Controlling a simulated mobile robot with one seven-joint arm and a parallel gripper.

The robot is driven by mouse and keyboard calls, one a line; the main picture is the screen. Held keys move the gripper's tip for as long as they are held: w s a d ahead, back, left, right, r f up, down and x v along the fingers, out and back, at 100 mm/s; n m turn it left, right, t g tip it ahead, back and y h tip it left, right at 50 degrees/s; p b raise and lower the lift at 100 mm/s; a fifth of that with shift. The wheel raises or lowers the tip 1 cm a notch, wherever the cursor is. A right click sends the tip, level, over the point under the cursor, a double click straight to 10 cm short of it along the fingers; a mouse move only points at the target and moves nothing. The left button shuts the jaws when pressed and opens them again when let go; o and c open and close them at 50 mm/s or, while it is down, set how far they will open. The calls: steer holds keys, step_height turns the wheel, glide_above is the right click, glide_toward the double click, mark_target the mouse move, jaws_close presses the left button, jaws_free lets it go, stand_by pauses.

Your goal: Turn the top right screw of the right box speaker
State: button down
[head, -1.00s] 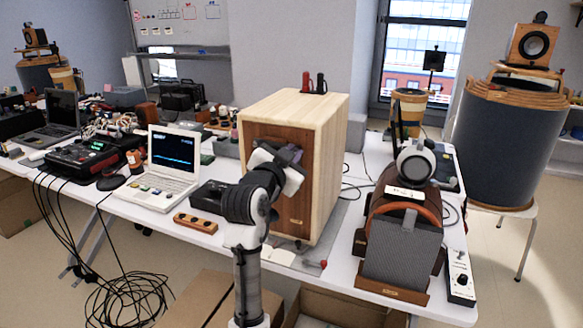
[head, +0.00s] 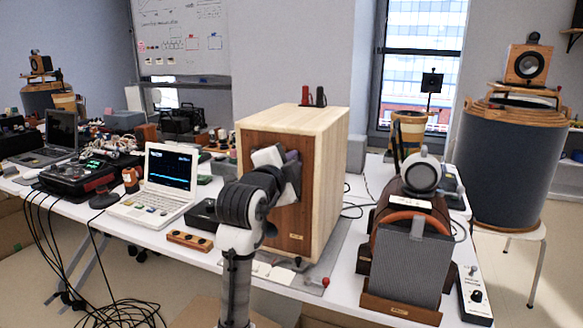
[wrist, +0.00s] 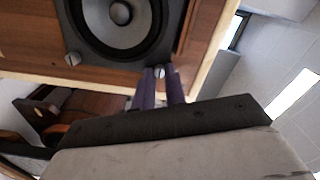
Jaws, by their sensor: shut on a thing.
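The wooden box speaker (head: 312,205) stands on the table, pale wood at top and side and darker wood in front. My gripper (head: 290,170) is at its front, and my arm hides the driver in the head view. In the wrist view the driver cone (wrist: 118,22) sits in a dark square frame. One silver slotted screw (wrist: 158,72) is at a corner of it, between the purple fingertips of my gripper (wrist: 160,80), which are shut on it. Another screw (wrist: 72,59) is at the neighbouring corner, clear of the fingers.
A laptop (head: 166,170) and a small wooden block (head: 189,240) lie left of the speaker. A brown unit with a grey grille (head: 410,262) and headphones (head: 420,175) stands close on its right. Red and black posts (head: 312,97) are on the speaker's top.

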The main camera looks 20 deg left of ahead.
stand_by(0.5)
steer(key=c, duration=1.5)
jaws_free()
steer(key=shift+o, duration=0.2)
steer(key=s+b, duration=0.2)
steer(key=s, duration=1.1)
steer(key=shift+s+a, duration=0.25)
steer(key=shift+s, duration=0.15)
